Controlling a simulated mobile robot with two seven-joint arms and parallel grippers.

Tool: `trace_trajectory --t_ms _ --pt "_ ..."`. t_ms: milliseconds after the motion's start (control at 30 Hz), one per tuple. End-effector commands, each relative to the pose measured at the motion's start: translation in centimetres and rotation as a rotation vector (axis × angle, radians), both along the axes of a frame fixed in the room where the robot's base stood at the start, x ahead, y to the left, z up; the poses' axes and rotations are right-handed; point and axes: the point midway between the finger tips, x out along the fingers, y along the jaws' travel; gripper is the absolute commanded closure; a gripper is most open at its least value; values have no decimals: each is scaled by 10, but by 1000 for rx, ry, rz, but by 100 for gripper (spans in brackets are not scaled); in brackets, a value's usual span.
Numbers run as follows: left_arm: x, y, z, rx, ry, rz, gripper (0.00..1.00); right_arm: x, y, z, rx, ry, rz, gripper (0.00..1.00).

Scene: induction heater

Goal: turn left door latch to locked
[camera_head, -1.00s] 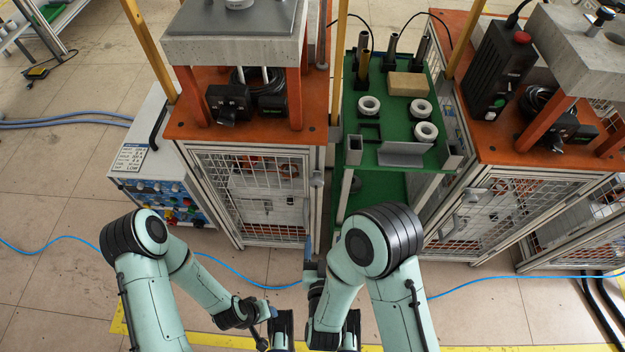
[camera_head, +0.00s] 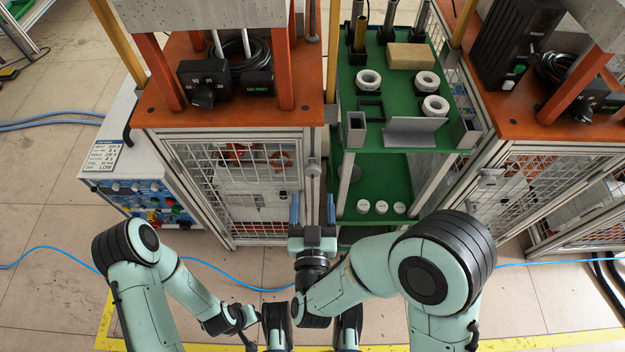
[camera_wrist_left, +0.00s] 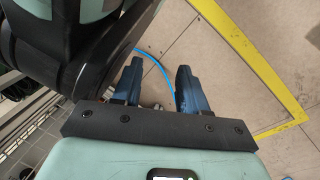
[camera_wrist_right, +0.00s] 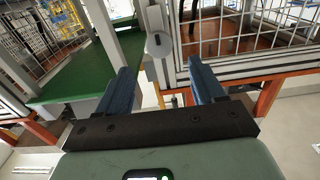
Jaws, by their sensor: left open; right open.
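The left cabinet's mesh door (camera_head: 245,190) looks closed. A small grey latch (camera_head: 313,168) sits on the frame at the door's right edge. In the right wrist view the latch (camera_wrist_right: 158,45) shows as a round grey piece on the upright frame, ahead of the fingertips. I cannot tell its turn position. My right gripper (camera_head: 312,210) is open and empty, pointing at the cabinet, apart from and below the latch in the head view. My left gripper (camera_wrist_left: 157,82) is open and empty over the floor in the left wrist view; its fingers are unclear in the head view.
A green shelf cart (camera_head: 395,143) with rings and tubes stands just right of the latch. A second mesh cabinet (camera_head: 545,180) is further right. A control box (camera_head: 130,185) stands left of the left cabinet. A blue hose (camera_head: 215,272) crosses the open floor in front.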

Motion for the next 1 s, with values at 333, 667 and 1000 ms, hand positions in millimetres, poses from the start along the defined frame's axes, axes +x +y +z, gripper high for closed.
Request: trace_trajectory --t_ms 333,667,1000 --pt "-18 2 -12 -5 60 5 57 60 -1 1 -1 -2 -4 32" --pt "-22 2 -13 -6 73 5 57 69 -1 1 -2 0 -1 32" --pt "-21 2 -13 -6 72 6 57 69 -1 1 -1 0 -1 86"
